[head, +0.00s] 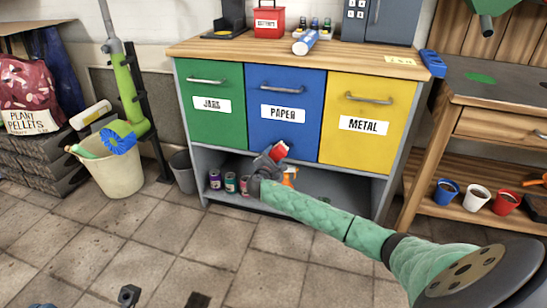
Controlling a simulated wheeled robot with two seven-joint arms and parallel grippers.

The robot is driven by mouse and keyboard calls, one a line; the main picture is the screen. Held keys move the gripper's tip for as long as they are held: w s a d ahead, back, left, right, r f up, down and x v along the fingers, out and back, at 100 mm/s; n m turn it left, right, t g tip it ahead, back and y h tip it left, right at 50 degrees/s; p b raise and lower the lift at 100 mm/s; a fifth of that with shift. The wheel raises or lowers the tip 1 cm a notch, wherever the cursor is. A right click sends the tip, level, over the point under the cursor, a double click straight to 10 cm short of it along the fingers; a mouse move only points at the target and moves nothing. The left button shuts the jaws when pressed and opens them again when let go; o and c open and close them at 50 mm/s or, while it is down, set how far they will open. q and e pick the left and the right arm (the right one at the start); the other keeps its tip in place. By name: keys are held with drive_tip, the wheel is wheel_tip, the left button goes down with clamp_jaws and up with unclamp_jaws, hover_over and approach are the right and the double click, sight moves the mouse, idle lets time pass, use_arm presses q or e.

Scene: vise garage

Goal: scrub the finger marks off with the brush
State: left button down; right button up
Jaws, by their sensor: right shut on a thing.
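My right gripper (265,163) reaches in from the right and is shut on a small red thing with a pale edge (279,151). This may be the brush, but it is too small to tell. It is in front of the lower edge of the blue PAPER front (300,92); I cannot tell if it touches. The green front (214,120) and yellow METAL front (366,128) flank it. I cannot make out finger marks on any surface. My left gripper does not show clearly.
The wooden countertop (270,50) holds a red box (269,22) and a lying bottle (305,42). Cans (231,182) stand on the open lower shelf. A cream bucket (108,172) and green tool (128,90) stand left. A wooden bench (470,115) stands right.

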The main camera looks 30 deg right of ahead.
sight(285, 151)
drive_tip(key=shift+w+d, duration=0.15)
drive_tip(key=shift+d, duration=0.05)
idle(0.3)
drive_tip(key=shift+w+d, duration=0.5)
drive_tip(key=shift+d, duration=0.05)
idle(0.4)
drive_tip(key=shift+s+d+p, duration=0.65)
drive_tip(key=shift+s, duration=0.2)
drive_tip(key=shift+s+d+p, duration=0.6)
drive_tip(key=shift+s+p, duration=0.05)
drive_tip(key=shift+s, duration=0.2)
drive_tip(key=shift+w+d, duration=0.1)
drive_tip(key=shift+w, duration=0.05)
drive_tip(key=shift+w+a+r, duration=0.1)
drive_tip(key=shift+w+a, duration=0.45)
drive_tip(key=shift+w, duration=0.3)
drive_tip(key=shift+w+a, duration=0.55)
drive_tip(key=shift+w, duration=0.25)
drive_tip(key=shift+c, duration=0.3)
drive_tip(key=shift+a+r+p, duration=0.1)
drive_tip(key=shift+r+p, duration=0.7)
drive_tip(key=shift+p, duration=0.2)
drive_tip(key=shift+s+d+f+p, duration=0.1)
drive_tip(key=shift+s+d+p, duration=0.55)
drive_tip(key=shift+s, duration=0.2)
drive_tip(key=shift+s+d+p, duration=0.55)
drive_tip(key=shift+s+d, duration=0.05)
drive_tip(key=shift+s, duration=0.25)
drive_tip(key=shift+w, duration=0.1)
